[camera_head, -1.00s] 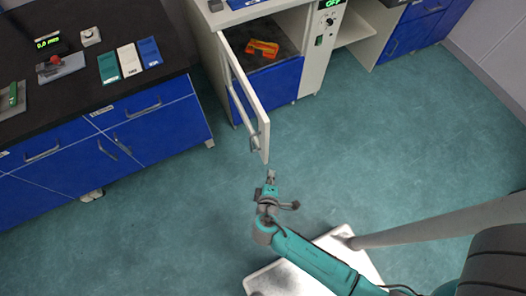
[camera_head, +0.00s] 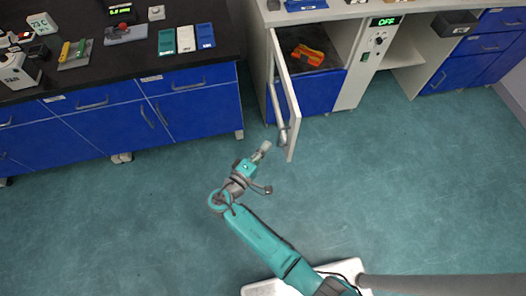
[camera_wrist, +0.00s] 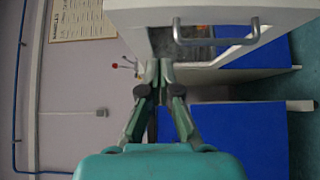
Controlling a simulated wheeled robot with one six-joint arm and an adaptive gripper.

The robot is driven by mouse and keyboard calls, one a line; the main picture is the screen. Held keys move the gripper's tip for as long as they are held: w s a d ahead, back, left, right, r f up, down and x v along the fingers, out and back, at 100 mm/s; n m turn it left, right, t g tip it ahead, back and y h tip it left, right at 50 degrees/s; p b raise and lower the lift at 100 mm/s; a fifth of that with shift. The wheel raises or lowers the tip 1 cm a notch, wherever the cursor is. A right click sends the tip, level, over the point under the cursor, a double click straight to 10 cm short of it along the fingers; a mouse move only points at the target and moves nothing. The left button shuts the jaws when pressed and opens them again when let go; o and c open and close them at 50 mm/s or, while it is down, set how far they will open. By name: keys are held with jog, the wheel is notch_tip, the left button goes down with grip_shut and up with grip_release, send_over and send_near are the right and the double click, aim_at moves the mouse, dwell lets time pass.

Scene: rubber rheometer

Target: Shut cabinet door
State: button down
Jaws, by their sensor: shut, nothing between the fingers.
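The white cabinet door (camera_head: 287,100) stands wide open, swung out toward me from the left side of the cabinet opening. Its grey bar handle (camera_head: 283,137) is on the left, outer face near the free edge. My gripper (camera_head: 264,149) is shut and empty, just left of the door's free end, seemingly a little apart from it. In the wrist view, the handle (camera_wrist: 215,40) shows at the upper right on the white door (camera_wrist: 145,18), beyond the closed fingertips (camera_wrist: 160,66). I cannot tell whether the fingertips touch the door.
An orange object (camera_head: 307,54) lies inside the open cabinet (camera_head: 353,75). A black-topped bench with blue drawers (camera_head: 190,78) stands left of the door. A dark bin (camera_head: 454,24) sits on a shelf at right. The green floor (camera_head: 420,185) is clear.

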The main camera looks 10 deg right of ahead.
aim_at(292, 127)
jog(key=x, duration=0.2)
jog(key=s+x, duration=0.1)
jog(key=x, duration=0.2)
jog(key=d+x, duration=0.1)
jog(key=x, duration=0.2)
jog(key=shift+s+d, duration=0.1)
jog(key=shift+s, duration=0.1)
jog(key=shift+d, duration=0.6)
jog(key=shift+d, duration=0.15)
